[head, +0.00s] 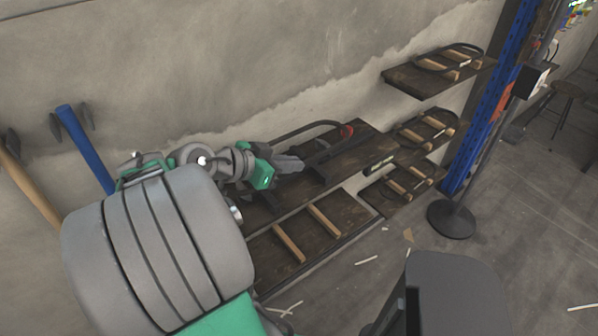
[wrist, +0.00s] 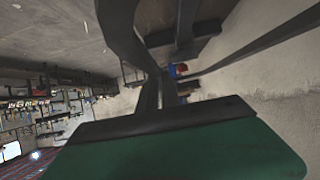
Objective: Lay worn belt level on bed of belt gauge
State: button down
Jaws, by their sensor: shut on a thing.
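My gripper (head: 290,164) is shut on a dark belt (head: 305,127), just above a dark wooden shelf (head: 362,139) against the wall. The belt arcs up and to the right beyond the fingers. In the wrist view the fingertips (wrist: 166,92) meet on the belt (wrist: 122,30), whose black strands spread to both sides. A red part (head: 346,131) shows at the far end of the arc; I cannot tell whether it belongs to the belt or the gauge. Dark upright pieces stand below the belt, perhaps the belt gauge. Its bed cannot be made out, and my arm hides part of the shelf.
Three smaller shelves at right hold belts around wooden blocks: upper (head: 450,62), middle (head: 425,128), lower (head: 408,184). A lower shelf (head: 335,245) carries bare wooden bars. A blue post (head: 495,95) and a round black stand base (head: 452,219) are at right. Hammers hang at left.

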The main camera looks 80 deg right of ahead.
jog(key=shift+w+d+f+b, duration=0.15)
jog(key=shift+f+b, duration=1.3)
jog(key=shift+f, duration=0.05)
jog(key=shift+w+d+f+b, duration=0.1)
jog(key=shift+w+f+b, duration=0.05)
jog(key=shift+f+b, duration=1.3)
jog(key=c, duration=1.5)
grip_release()
jog(key=v, duration=0.8)
jog(key=shift+s, duration=0.1)
